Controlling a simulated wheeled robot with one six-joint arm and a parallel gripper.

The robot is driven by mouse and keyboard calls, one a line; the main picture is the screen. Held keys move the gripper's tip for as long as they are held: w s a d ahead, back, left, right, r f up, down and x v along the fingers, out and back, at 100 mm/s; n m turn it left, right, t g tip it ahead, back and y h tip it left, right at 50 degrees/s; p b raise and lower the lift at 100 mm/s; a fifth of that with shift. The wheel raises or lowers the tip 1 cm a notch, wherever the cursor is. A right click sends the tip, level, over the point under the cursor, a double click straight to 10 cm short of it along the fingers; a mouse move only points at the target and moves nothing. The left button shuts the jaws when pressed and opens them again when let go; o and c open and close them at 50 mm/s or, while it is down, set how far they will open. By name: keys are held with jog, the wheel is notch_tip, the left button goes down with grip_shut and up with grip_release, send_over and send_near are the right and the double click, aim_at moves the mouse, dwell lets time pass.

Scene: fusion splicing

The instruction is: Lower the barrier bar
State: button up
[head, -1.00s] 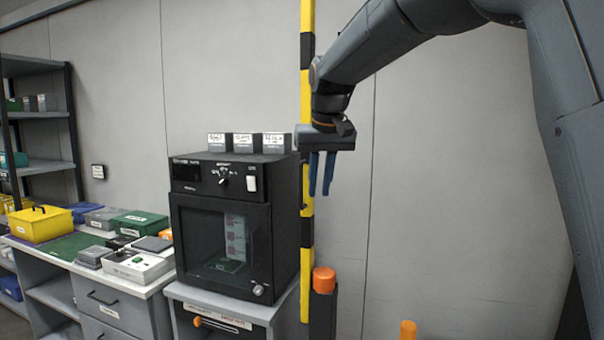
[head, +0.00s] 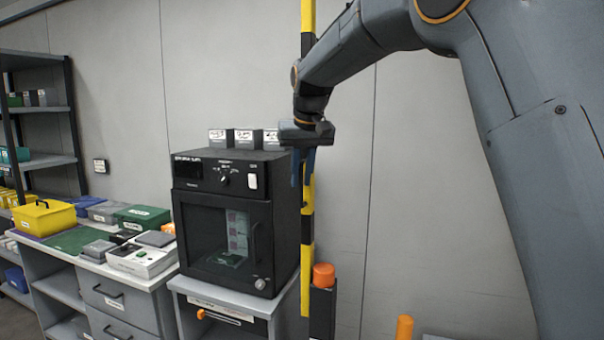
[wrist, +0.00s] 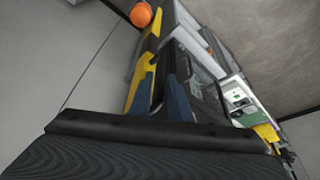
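The barrier bar (head: 308,232) is a yellow-and-black striped post. It stands upright, raised, beside the black oven-like box, and runs out of the top of the head view. An orange-topped dark post (head: 323,290) stands at its lower end. My gripper (head: 302,170) points down and overlaps the bar in the head view. In the wrist view the two blue fingers of my gripper (wrist: 161,80) are apart with nothing clearly between them. The bar (wrist: 155,62) shows beyond and to the left of the fingers there. I cannot tell whether they touch it.
The black box (head: 235,222) with a glass door stands on a grey cabinet (head: 200,290) just left of the bar. Small labelled boxes (head: 245,139) sit on top. A second orange post (head: 404,328) stands to the right. The wall right of the bar is clear.

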jog(key=shift+f, duration=0.15)
grip_shut()
